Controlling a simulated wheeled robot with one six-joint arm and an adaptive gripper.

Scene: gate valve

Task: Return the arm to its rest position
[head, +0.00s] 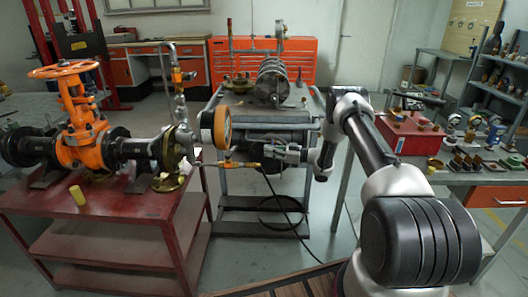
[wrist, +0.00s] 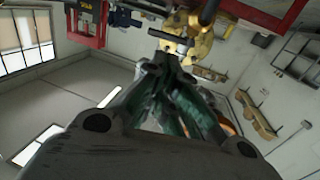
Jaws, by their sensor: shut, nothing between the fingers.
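My gripper (head: 252,149) is at the left end of my arm, pointing left in the head view. It is shut and empty, and its closed fingers also show in the wrist view (wrist: 160,66). The arm reaches up from the lower right, bends at the elbow and comes down to the wrist. In the head view the fingers appear close to an orange-rimmed gauge (head: 222,128) and a brass fitting (head: 225,164); I cannot tell the gap in depth. An orange gate valve (head: 80,125) with an orange handwheel (head: 63,69) stands on the red table (head: 110,225) at left.
A grey cart (head: 265,186) with machine parts stands behind the gripper. A dark hose (head: 281,208) hangs below it. A bench at right holds a red case (head: 408,134) and several small fittings, close to my arm.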

